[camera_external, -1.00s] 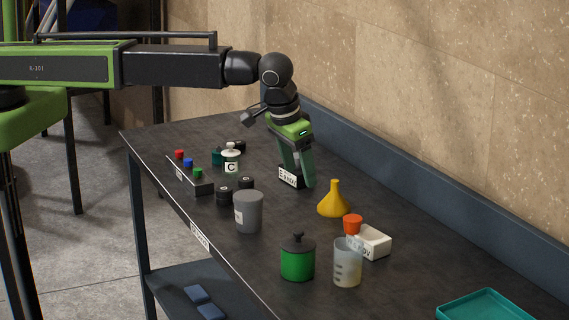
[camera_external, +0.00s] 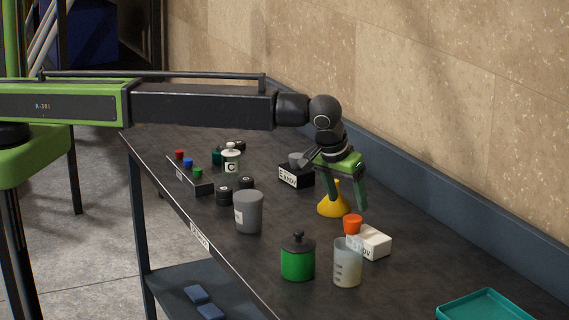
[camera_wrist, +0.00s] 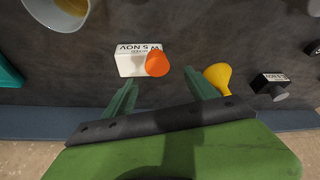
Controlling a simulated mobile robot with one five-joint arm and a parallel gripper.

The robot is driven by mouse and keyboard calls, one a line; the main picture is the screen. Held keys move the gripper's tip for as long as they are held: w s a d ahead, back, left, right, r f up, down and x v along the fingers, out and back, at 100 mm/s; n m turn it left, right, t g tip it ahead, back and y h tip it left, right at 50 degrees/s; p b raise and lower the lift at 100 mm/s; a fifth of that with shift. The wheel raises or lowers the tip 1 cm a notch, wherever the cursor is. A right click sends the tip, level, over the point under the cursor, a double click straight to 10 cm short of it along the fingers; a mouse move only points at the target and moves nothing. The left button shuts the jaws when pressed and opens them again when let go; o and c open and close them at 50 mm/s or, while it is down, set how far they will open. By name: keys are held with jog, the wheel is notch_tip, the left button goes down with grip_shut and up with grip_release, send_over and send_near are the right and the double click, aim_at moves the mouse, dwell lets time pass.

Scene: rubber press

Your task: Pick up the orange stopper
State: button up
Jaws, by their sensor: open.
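The orange stopper (camera_external: 353,223) sits at the white labelled block (camera_external: 375,242) on the dark bench, behind the clear beaker. In the wrist view the orange stopper (camera_wrist: 157,63) shows as a round top over the right end of the white block (camera_wrist: 134,60), beyond and between my fingertips. My gripper (camera_external: 346,206) is open and empty, pointing down above the bench, around the yellow funnel's area and up from the stopper in the picture. Its two green fingers also show in the wrist view (camera_wrist: 160,78).
The yellow funnel (camera_external: 333,206) is close to my fingers. The clear beaker (camera_external: 347,268) and green lidded jar (camera_external: 297,262) stand in front of the stopper. A dark labelled block (camera_external: 296,178) is behind. A teal tray (camera_external: 484,306) lies at the lower right.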

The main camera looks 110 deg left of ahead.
aim_at(352, 218)
jog(key=shift+b+x, duration=0.35)
jog(key=shift+x, duration=0.7)
jog(key=b+x, duration=0.5)
jog(key=shift+w+d+f, duration=0.1)
jog(key=shift+d+f, duration=0.15)
jog(key=shift+d, duration=0.05)
jog(key=shift+r, duration=0.2)
grip_shut()
